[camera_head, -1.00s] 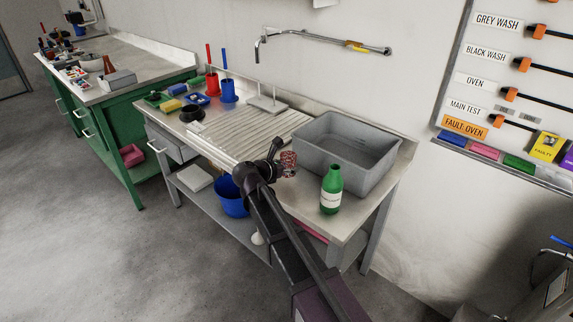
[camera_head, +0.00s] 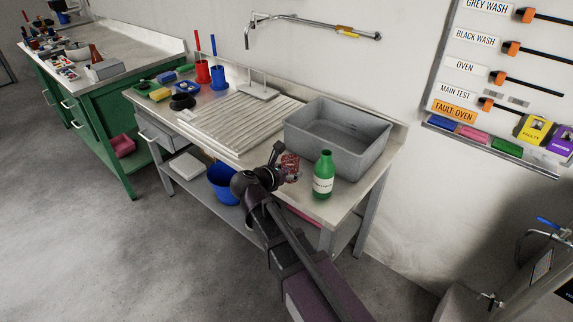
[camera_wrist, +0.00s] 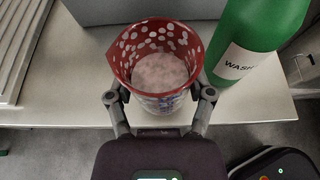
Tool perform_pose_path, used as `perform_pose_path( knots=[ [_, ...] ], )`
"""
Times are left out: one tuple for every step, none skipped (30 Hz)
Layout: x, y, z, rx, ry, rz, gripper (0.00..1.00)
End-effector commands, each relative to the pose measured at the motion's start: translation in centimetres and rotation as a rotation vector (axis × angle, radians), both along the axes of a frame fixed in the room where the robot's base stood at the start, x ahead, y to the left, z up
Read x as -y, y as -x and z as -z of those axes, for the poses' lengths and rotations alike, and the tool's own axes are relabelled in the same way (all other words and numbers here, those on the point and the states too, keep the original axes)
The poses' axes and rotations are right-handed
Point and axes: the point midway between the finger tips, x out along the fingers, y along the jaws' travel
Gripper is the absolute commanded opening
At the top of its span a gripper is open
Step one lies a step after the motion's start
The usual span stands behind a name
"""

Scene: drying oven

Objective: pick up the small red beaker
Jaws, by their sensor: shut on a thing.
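The small red beaker (camera_wrist: 157,62) has a red rim and pale spots. In the wrist view it stands between the two fingers of my gripper (camera_wrist: 160,97), which is shut on it. In the head view the beaker (camera_head: 290,166) shows at the end of my gripper (camera_head: 281,163), at the bench's front edge. I cannot tell whether its base touches the bench top. The beaker's lower front is partly hidden by my gripper.
A green wash bottle (camera_head: 323,176) stands close on the beaker's right. A grey basin (camera_head: 338,135) is just behind. A ribbed drainboard (camera_head: 240,125) lies to the left. A blue bucket (camera_head: 222,184) sits on the shelf below.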

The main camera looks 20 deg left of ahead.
Motion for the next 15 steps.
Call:
perform_pose_path(
  knots=[
    [0.4, 0.6, -0.1, 0.000, 0.000, 0.000, 0.19],
    [0.6, 0.8, -0.1, 0.000, 0.000, 0.000, 0.19],
    [0.8, 1.1, -0.2, 0.000, 0.000, 0.000, 0.19],
    [0.9, 1.3, -0.2, 0.000, 0.000, 0.000, 0.19],
    [1.1, 1.4, -0.2, 0.000, 0.000, 0.000, 0.19],
    [1.2, 1.7, -0.2, 0.000, 0.000, 0.000, 0.19],
    [1.4, 1.9, -0.3, 0.000, 0.000, -0.001, 0.19],
    [1.5, 2.0, -0.3, 0.000, 0.000, -0.001, 0.19],
    [1.6, 2.3, -0.3, 0.000, 0.000, -0.001, 0.19],
    [1.7, 2.4, -0.3, 0.000, 0.000, -0.001, 0.19],
    [1.8, 2.6, -0.3, 0.000, 0.000, -0.001, 0.19],
    [2.0, 2.7, -0.3, 0.000, 0.000, -0.001, 0.19],
    [2.1, 2.9, -0.4, 0.000, 0.000, -0.001, 0.19],
    [2.1, 3.0, -0.4, 0.000, 0.000, -0.001, 0.19],
    [2.3, 3.2, -0.4, 0.000, 0.000, -0.001, 0.19]
  ],
)
